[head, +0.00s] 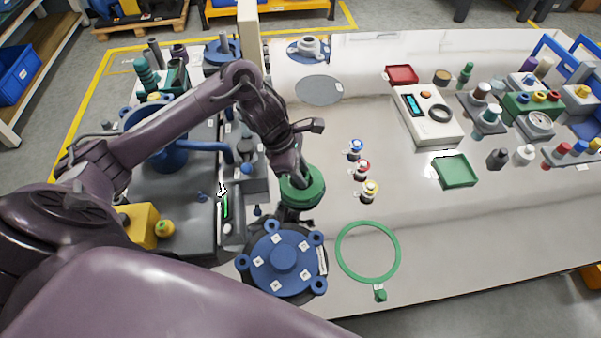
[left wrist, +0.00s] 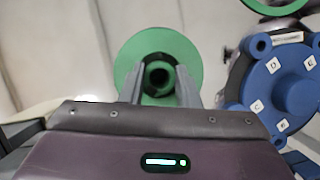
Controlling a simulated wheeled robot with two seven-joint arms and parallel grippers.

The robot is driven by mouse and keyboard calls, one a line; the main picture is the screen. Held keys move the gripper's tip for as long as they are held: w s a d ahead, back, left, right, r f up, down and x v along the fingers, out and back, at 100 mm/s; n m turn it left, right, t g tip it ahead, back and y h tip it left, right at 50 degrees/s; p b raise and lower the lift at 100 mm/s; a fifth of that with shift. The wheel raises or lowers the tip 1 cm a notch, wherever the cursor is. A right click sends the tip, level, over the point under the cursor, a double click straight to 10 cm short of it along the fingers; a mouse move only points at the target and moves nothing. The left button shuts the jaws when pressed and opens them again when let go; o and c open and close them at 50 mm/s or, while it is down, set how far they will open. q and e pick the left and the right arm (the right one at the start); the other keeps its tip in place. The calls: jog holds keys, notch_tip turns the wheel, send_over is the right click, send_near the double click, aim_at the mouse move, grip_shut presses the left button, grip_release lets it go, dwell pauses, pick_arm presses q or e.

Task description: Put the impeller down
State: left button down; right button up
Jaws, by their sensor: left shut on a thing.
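The green impeller (head: 303,188) is a round green disc in the head view, at the end of my left arm. In the left wrist view the impeller (left wrist: 190,62) shows as a green disc with a dark round hub. The fingers of my left gripper (left wrist: 160,78) stand on both sides of this hub and are shut on it. In the head view my left gripper (head: 298,180) is partly hidden by its own wrist. Whether the disc touches anything below it, I cannot tell. My right gripper is not in view.
A blue lettered cover (head: 283,257) lies just in front of the impeller. A flat green ring (head: 368,224) lies to its right. Three small coloured-top parts (head: 361,167) stand beyond it. A grey round plate (head: 319,90) lies farther back. The white table's middle is largely clear.

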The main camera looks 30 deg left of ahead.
pick_arm(q)
jog(key=shift+f, duration=0.25)
jog(key=c, duration=1.1)
grip_release()
jog(key=p+v, duration=0.1)
jog(key=v, duration=1.1)
jog(key=shift+p, duration=0.35)
